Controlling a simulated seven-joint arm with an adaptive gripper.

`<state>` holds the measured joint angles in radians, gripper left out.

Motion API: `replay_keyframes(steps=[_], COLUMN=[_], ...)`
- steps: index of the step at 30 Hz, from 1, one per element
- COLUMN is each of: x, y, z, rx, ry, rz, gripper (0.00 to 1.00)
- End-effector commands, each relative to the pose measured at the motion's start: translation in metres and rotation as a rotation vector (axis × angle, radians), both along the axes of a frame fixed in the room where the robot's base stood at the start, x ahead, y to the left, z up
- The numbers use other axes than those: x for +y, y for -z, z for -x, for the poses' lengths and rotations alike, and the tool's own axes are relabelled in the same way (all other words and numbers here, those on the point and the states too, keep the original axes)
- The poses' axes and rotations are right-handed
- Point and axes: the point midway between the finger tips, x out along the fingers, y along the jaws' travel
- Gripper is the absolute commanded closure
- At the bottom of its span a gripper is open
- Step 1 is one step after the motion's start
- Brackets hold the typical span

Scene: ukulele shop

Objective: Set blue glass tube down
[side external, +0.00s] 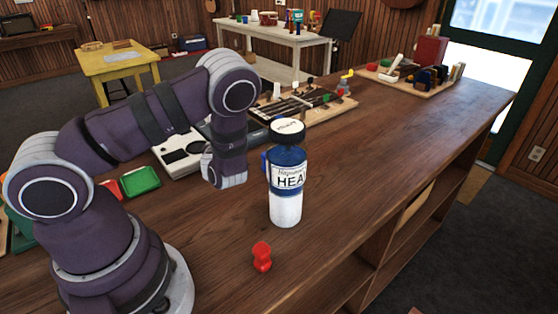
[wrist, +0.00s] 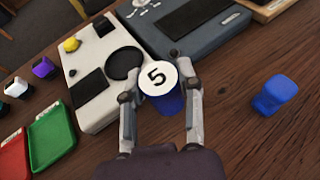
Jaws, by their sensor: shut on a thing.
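In the wrist view my gripper (wrist: 158,96) is shut on the blue glass tube (wrist: 171,103), one finger on each side. The tube has a round white top with a black "5", facing the camera. Its lower end is hidden, so I cannot tell whether it touches the counter. In the side view my gripper (side external: 225,172) is low over the wooden counter (side external: 400,130), left of a large bottle. The tube is not clear there; a small blue patch beside the bottle could be it or another object.
The large blue and white bottle (side external: 287,190) and a red peg (side external: 262,257) stand near the front. A blue block (wrist: 275,94) lies right of my gripper. A white device (wrist: 105,75), a grey-blue device (wrist: 195,22) and a green tray (wrist: 51,136) lie nearby. Bare wood shows at right.

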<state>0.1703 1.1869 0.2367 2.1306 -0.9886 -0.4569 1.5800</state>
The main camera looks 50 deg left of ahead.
Motion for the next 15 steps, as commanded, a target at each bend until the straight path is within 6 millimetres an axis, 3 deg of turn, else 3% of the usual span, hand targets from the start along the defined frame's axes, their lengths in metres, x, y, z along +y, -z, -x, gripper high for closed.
replay_keyframes(steps=[3,11,15], x=[0.0,0.0,0.0], y=[-0.029,-0.064,-0.092], z=[-0.001,0.0,0.0], rx=[-0.01,-0.006,-0.013], ry=[-0.001,-0.002,-0.003], rz=[0.002,0.0,0.003], gripper=[0.97,0.97,0.97])
